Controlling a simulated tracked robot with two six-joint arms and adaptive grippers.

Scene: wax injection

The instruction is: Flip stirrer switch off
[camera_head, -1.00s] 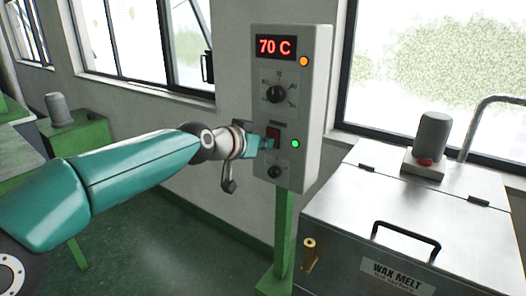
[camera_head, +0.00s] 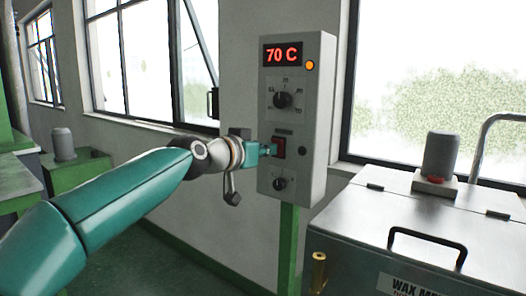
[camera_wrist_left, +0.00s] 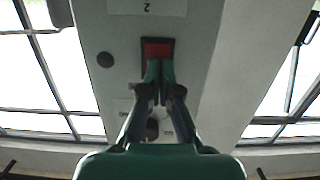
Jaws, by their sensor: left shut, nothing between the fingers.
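The red stirrer switch (camera_head: 280,147) sits in a dark frame on the grey control box (camera_head: 315,120), below the upper knob (camera_head: 283,100). My left gripper (camera_head: 270,150) is shut and empty, its fingertips at the switch. In the left wrist view, the closed fingertips (camera_wrist_left: 160,68) lie over the lower edge of the red switch (camera_wrist_left: 158,49); I cannot tell whether they touch it. The round lamp (camera_head: 302,151) right of the switch is dark. My right gripper is not in view.
The display (camera_head: 282,53) reads 70 C, with an orange lamp (camera_head: 309,65) lit beside it. A lower knob (camera_head: 279,183) is close under the gripper. The metal wax melt tank (camera_head: 380,225) stands at the right. Windows are behind.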

